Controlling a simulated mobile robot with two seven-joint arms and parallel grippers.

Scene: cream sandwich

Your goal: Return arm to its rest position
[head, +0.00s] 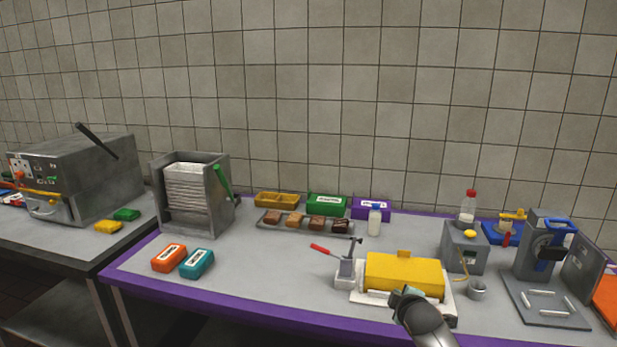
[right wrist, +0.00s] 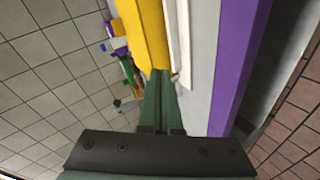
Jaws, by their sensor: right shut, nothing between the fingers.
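My right arm comes in from the bottom of the head view. Its right gripper (head: 404,296) is at the front edge of the yellow-lidded machine (head: 405,272). In the right wrist view the two green fingers (right wrist: 160,78) are together and empty. Their tips overlap the yellow lid's lower end (right wrist: 145,35) in that view; I cannot tell whether they touch it. The white base (right wrist: 180,35) of the machine lies beside them. My left gripper is not in view.
Behind the machine are a tray (head: 264,225) of brown slices, a small bottle (head: 374,220) and colored boxes. Grey devices (head: 463,249) stand to the right. Orange (head: 168,257) and teal (head: 197,263) boxes lie left. The purple-edged table (head: 270,288) is clear at its front middle.

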